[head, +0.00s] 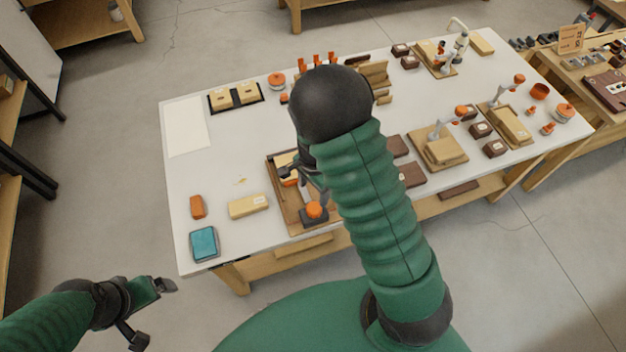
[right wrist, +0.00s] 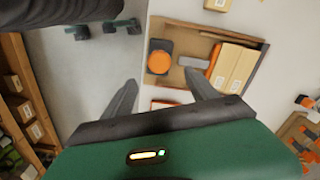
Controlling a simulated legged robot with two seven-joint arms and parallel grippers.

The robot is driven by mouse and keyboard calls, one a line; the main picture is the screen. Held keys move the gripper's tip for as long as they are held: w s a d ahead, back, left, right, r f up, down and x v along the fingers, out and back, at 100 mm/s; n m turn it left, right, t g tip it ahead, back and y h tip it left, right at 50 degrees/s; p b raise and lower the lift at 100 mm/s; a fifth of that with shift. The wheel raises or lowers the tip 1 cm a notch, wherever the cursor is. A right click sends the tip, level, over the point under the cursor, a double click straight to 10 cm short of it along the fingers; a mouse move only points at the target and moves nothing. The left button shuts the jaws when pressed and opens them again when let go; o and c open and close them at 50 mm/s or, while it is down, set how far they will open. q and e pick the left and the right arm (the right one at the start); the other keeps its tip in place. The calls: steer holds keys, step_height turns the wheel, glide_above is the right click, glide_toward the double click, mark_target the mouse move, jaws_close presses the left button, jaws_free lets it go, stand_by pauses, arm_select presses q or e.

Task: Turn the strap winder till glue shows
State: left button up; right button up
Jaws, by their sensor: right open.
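A wooden tray (head: 275,192) at the table's near edge holds what looks like the strap winder, an orange round knob (head: 314,210) on a dark base. In the right wrist view the knob (right wrist: 159,62) shows beside a grey piece (right wrist: 193,62) and pale labelled blocks (right wrist: 233,68). My right gripper (head: 303,172) is over the tray, partly hidden by my arm. Its open fingers (right wrist: 160,76) appear on either side of the knob in the picture; contact cannot be told. I cannot make out glue. My left gripper (head: 153,311) is open and empty, off the table's near left corner.
A tan block (head: 248,206), an orange block (head: 197,207) and a teal pad (head: 204,244) lie left of the tray. A white sheet (head: 186,126) is at the far left. Brown boxes and wooden stations (head: 438,148) fill the right side. The table's left middle is mostly clear.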

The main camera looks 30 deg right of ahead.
step_height(320, 180, up, 6)
steer(key=shift+a, duration=0.15)
stand_by(0.3)
steer(key=shift+r, duration=0.1)
stand_by(0.9)
